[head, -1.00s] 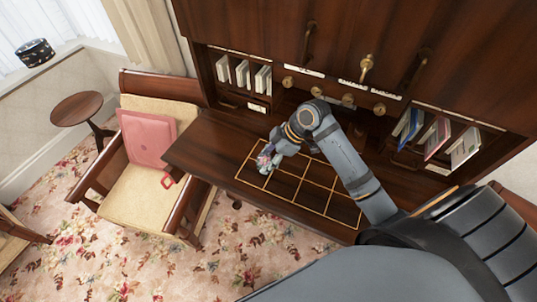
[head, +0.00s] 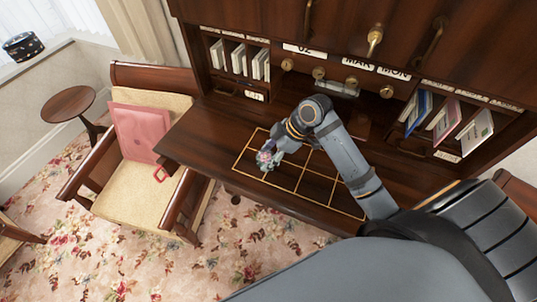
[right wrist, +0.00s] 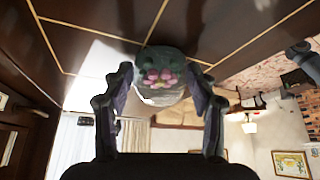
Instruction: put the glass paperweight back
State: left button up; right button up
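The glass paperweight (head: 267,160), a small rounded piece with a pink flower inside, is at the left part of the gold-lined grid (head: 236,164) on the dark wooden desk. In the right wrist view the paperweight (right wrist: 163,80) sits between the two fingertips of my right gripper (right wrist: 162,84), which appear to touch its sides. The right gripper (head: 268,158) points down to the desk from the right. Whether the paperweight touches the wood is hard to tell. My left gripper is not in view.
Pigeonholes with white booklets (head: 240,60) and coloured booklets (head: 445,120) line the desk's back. Brass knobs (head: 352,82) and labels sit between them. The desk's left end is clear.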

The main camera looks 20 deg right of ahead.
aim_at(271, 152)
jog(key=o, duration=0.3)
jog(key=shift+w, duration=0.15)
jog(key=shift+d+r, duration=0.1)
jog(key=shift+r, duration=0.2)
jog(key=v, duration=0.6)
jog(key=shift+d+b, duration=0.1)
jog(key=shift+b, duration=0.25)
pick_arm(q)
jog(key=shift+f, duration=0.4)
pick_arm(e)
jog(key=shift+r, duration=0.55)
